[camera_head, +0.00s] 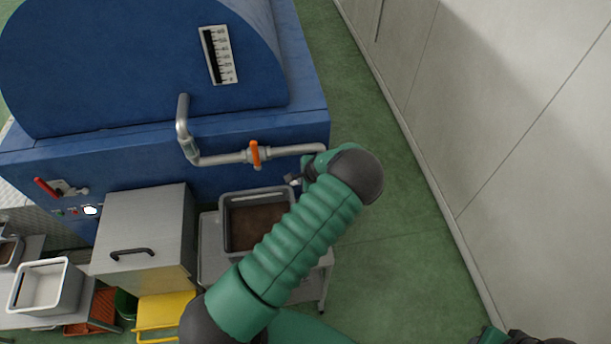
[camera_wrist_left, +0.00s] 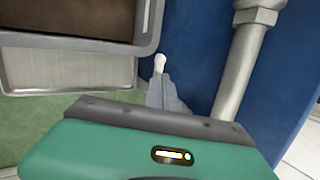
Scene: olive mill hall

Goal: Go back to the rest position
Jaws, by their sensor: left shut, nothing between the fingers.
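My left gripper (camera_head: 293,181) is small in the head view, at the end of my green arm, beside the grey pipe (camera_head: 222,159) and above the right back corner of a grey tray. In the left wrist view the gripper's narrow grey fingers (camera_wrist_left: 160,65) are closed together with nothing between them. They point between the tray's rim (camera_wrist_left: 75,45) and the pipe (camera_wrist_left: 240,60), apart from both as far as I can tell. My right gripper does not show; only a dark and green part of me is at the bottom right edge.
The blue machine (camera_head: 100,60) stands at the left, with an orange valve handle (camera_head: 254,154) on its pipe. The tray (camera_head: 224,215) holds brown paste. A steel box (camera_head: 150,220), a yellow stool (camera_head: 165,308) and a white bin (camera_head: 40,285) stand left. Green floor (camera_head: 400,270) is free.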

